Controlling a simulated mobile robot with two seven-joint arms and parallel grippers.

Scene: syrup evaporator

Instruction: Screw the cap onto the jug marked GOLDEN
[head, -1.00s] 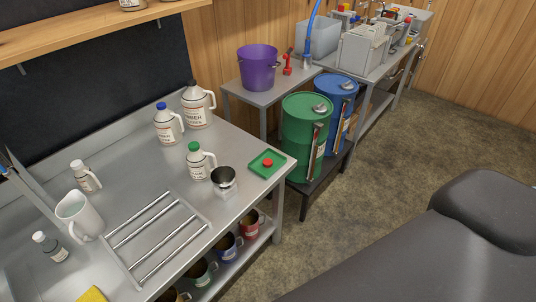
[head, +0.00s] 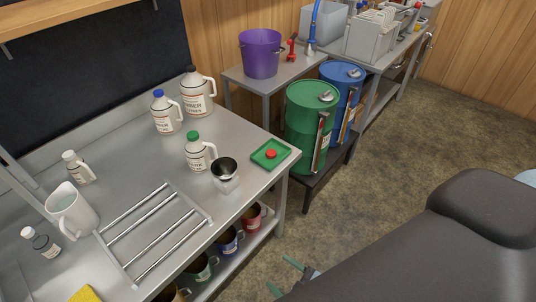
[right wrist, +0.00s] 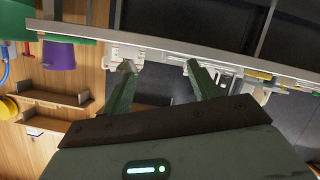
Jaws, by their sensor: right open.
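A small red round piece, which looks like a cap (head: 271,154), lies on a green tray (head: 284,147) at the bench's right end. Several white jugs stand upright on the bench: one with a green cap (head: 199,152), one with a blue cap (head: 166,112) and a larger one with a dark top (head: 197,93). Their labels are too small to read surely, so I cannot tell which is GOLDEN. My right gripper (head: 283,277) is open and empty, low beyond the bench's front edge; its green fingers also show in the right wrist view (right wrist: 160,67). My left gripper is out of view.
A metal cup on a small stand (head: 225,176) is beside the green-capped jug. A metal bar rack (head: 155,232), a white pitcher (head: 72,212) and small bottles (head: 78,167) occupy the left bench. Green (head: 311,125) and blue drums stand right, with open floor in front.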

